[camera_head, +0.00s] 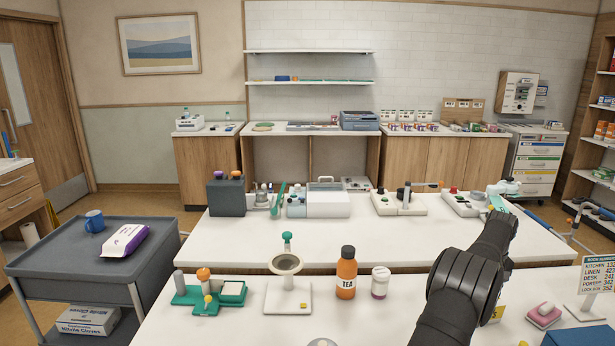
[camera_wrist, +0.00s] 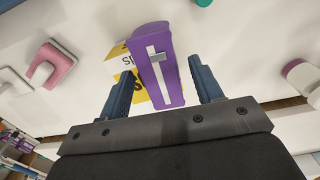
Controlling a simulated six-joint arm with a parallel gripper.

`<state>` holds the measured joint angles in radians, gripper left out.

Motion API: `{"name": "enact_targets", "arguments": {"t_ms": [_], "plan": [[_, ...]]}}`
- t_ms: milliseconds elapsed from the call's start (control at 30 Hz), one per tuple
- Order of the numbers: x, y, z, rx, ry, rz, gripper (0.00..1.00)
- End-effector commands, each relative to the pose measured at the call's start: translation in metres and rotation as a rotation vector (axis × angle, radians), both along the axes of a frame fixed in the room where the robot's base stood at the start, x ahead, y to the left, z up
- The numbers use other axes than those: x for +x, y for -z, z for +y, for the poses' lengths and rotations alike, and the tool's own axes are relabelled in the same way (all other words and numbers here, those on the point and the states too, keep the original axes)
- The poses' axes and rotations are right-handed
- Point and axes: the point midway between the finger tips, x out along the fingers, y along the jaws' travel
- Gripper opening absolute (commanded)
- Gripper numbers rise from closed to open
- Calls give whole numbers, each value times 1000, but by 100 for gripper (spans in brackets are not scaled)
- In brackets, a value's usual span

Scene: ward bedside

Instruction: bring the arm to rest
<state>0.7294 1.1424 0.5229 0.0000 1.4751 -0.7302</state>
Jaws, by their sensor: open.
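My gripper (camera_wrist: 158,70) is open in the wrist view, one dark blue finger on each side. A purple block with a white slider-like mark (camera_wrist: 174,88) shows between the fingers, with gaps on both sides. I cannot tell how far beyond the fingertips it is. A yellow and white labelled piece (camera_wrist: 118,66) is beside or under it. In the head view my black arm reaches over the right part of the near table (camera_head: 225,328). It hides the purple block, and I cannot make out the fingers there.
An orange TEA bottle (camera_head: 346,278) and a white-capped jar (camera_head: 380,283) stand left of my arm. A pink and white item (camera_head: 543,315) and a sign (camera_head: 595,285) are to its right. A funnel stand (camera_head: 288,290) and green tray (camera_head: 190,296) stand farther left.

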Motion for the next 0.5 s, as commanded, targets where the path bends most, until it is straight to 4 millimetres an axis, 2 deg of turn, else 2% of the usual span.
{"name": "enact_targets", "arguments": {"t_ms": [33, 200, 500], "plan": [[0, -8, 0, -1, 0, -1, 60], [0, -21, 0, 1, 0, 1, 60], [0, -25, 0, 1, 0, 1, 60]]}}
